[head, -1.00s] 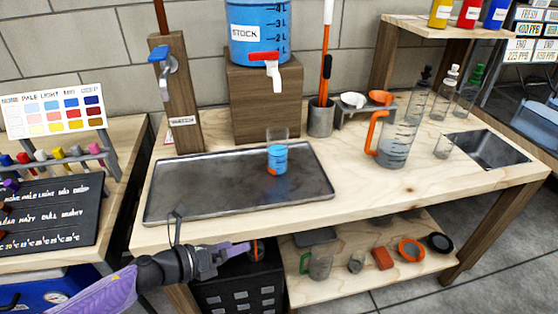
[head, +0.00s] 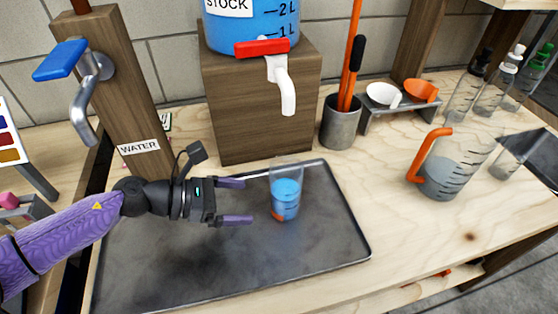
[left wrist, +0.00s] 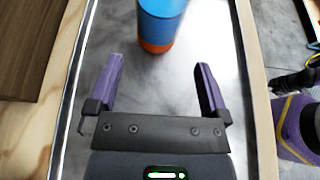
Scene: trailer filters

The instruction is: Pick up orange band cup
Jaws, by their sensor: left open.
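The orange band cup (head: 285,197) is a clear cup with blue liquid and an orange band near its base. It stands upright on the grey metal tray (head: 170,265). My left gripper (head: 238,201) is open and empty, to the left of the cup, with its fingers pointing at it and a small gap between. In the left wrist view the cup (left wrist: 160,22) stands beyond the fingertips, roughly between the two purple fingers (left wrist: 160,80). Its top is cut off by that view's edge. My right gripper is not clearly seen.
The blue STOCK tank (head: 250,30) with its red-handled tap stands on a wooden block (head: 230,110) behind the tray. The WATER post (head: 125,90) is at the left. A grey holder (head: 340,125) and an orange-handled jug (head: 445,175) stand to the right.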

